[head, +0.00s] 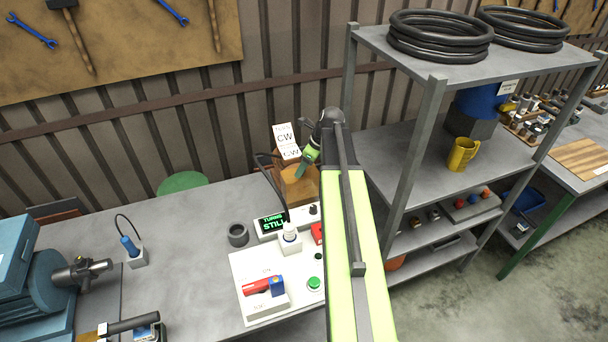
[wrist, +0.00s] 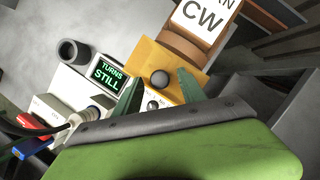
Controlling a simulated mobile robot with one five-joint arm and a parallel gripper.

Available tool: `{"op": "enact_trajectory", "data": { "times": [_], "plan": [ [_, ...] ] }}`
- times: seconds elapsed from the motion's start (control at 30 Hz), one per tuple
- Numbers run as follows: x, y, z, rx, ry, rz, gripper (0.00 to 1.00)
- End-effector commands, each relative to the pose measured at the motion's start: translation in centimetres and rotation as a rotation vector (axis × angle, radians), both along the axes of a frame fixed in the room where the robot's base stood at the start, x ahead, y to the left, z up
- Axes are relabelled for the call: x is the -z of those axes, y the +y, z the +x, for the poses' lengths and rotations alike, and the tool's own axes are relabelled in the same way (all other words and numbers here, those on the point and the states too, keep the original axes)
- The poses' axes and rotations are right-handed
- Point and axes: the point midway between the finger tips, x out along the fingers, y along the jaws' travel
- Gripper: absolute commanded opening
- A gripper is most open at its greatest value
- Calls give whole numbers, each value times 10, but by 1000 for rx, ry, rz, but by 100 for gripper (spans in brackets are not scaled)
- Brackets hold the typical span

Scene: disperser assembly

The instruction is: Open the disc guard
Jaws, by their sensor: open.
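The disc guard appears to be the amber box-like cover (head: 298,190) at the back of the bench, below a white card reading CW. In the wrist view it is the orange-yellow panel (wrist: 143,55) with a round grey knob (wrist: 160,78). My gripper (head: 302,170) is at the guard's upper part in the head view. In the wrist view my gripper (wrist: 159,92) has its two green fingers spread apart, with the knob showing between and just beyond them. I cannot tell whether a finger touches the guard. The guard's right side is partly hidden by my arm in the head view.
A display (head: 271,222) reads "TURNS STILL". A white board (head: 250,270) in front carries a red-and-blue switch (head: 265,286) and a green button (head: 314,284). A dark ring (head: 238,235) stands to the left. A metal shelf (head: 395,205) stands close on the right.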

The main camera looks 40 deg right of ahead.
Motion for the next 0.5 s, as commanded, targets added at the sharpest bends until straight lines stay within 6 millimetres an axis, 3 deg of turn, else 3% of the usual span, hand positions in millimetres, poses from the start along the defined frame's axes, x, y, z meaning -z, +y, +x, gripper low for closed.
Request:
{"op": "enact_trajectory", "data": {
  "times": [0.2,0.5],
  "plan": [
    [-1,0,0,0,0,0,46],
    [-1,1,0,-1,0,0,6]
  ]
}}
